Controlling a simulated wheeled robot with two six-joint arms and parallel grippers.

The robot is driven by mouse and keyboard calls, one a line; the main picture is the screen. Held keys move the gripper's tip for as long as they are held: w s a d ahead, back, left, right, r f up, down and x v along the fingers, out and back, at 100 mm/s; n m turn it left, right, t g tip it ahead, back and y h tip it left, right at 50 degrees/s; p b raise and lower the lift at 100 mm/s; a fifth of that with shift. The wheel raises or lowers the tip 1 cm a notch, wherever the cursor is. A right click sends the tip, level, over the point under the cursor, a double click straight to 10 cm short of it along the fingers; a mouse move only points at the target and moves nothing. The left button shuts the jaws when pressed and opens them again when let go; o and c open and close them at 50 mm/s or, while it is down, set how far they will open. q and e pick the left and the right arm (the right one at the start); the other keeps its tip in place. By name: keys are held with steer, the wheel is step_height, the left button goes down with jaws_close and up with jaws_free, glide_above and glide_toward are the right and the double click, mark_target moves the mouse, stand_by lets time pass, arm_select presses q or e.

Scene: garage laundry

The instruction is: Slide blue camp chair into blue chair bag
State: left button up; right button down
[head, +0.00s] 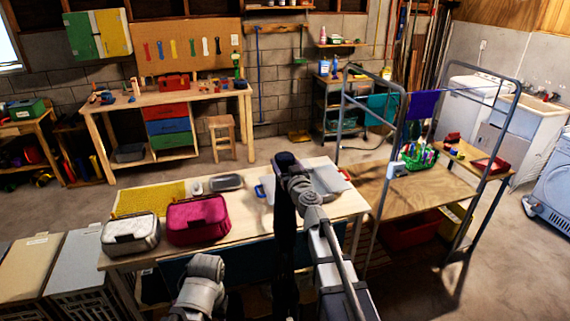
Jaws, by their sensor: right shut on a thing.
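My right gripper (288,163) is in the middle of the head view, above the light wooden worktable (232,222). It is shut on a long, narrow, dark navy-to-black thing (285,225), which hangs nearly upright in front of the table down to the lower edge of the picture. I cannot tell whether this is the blue camp chair or the blue chair bag, and I cannot pick out the other one. A grey link of my left arm shows at the bottom, but its gripper is not visible.
On the table are a grey case (130,233), a magenta case (198,219), a yellow mat (150,197) and a grey tray (226,182). A metal-framed rack (375,150) with a wooden shelf stands at right. Bins (75,262) stand at lower left. Floor is clear behind the table.

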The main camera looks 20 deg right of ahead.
steer(key=shift+f, duration=0.15)
steer(key=shift+f+b, duration=1.1)
steer(key=shift+b, duration=0.1)
steer(key=shift+f, duration=0.2)
steer(key=shift+f+b, duration=1.55)
steer(key=shift+b, duration=0.2)
step_height(320, 180, down, 7)
steer(key=b, duration=0.7)
steer(key=shift+f, duration=0.2)
